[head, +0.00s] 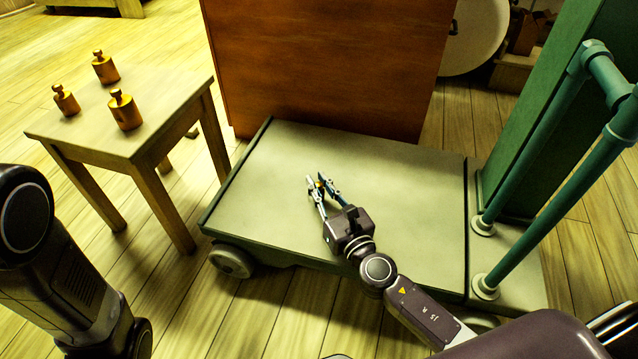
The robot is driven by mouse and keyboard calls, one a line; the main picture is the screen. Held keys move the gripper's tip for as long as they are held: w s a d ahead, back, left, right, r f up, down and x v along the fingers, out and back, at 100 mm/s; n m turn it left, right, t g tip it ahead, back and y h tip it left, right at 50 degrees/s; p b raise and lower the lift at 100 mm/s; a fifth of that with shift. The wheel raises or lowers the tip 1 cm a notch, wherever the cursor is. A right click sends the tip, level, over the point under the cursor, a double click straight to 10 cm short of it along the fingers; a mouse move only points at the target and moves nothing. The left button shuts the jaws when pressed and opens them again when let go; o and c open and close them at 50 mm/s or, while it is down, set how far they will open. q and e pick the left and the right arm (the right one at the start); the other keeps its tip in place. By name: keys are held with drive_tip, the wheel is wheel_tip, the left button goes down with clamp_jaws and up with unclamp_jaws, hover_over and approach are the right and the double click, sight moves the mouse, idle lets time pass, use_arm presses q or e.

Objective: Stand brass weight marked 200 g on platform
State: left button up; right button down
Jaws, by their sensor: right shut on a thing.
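The platform (410,185) is the broad pale top of a low wheeled scale in the middle of the head view. My right gripper (322,184) is over the platform's middle, shut on a small brass-coloured thing (320,185), mostly hidden between the fingers. It looks like a brass weight, but no marking shows, and I cannot tell if it touches the platform. Three brass weights stand upright on a small wooden table: a larger one in front (125,113), one at the back (105,69) and one at the left (67,102). Their markings are unreadable. My left gripper is out of view.
The wooden table (160,115) stands left of the scale, with floor between them. A brown wooden panel (325,60) rises behind the platform. A green pipe rail (550,185) and a green column (540,110) stand at the right. The rest of the platform top is clear.

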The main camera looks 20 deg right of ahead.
drive_tip(key=shift+f+b, duration=0.3)
drive_tip(key=shift+f, duration=0.1)
